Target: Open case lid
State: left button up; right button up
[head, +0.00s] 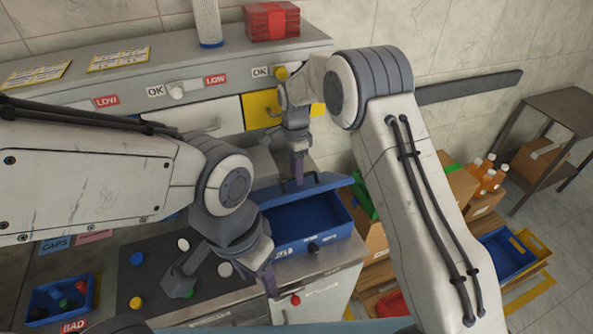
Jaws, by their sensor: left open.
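A blue case (308,249) stands right of centre on the work surface in the head view. Its inside shows, and its blue lid (325,186) is raised along the back side. A dark handle sits on the lid's edge. My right gripper (297,168) points down at this handle; its fingers overlap in this view, and I cannot tell whether they touch or grip it. My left gripper (222,287) is open, its fingers spread wide, low in front of the case and over the dark mat's right side. It holds nothing that I can see.
Loose caps, including a blue one (137,258) and a white one (183,244), lie on the dark mat (155,275). A blue bin (38,311) with caps is at the lower left. A feeder cabinet (215,70) stands behind. Bottles (487,175) and boxes are at right.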

aim_at(296, 187)
jog(key=shift+r, duration=0.15)
jog(key=shift+r, duration=0.1)
notch_tip(296, 187, up, 10)
jog(key=b, duration=0.3)
jog(key=shift+w+r, duration=0.15)
jog(key=shift+w, duration=0.05)
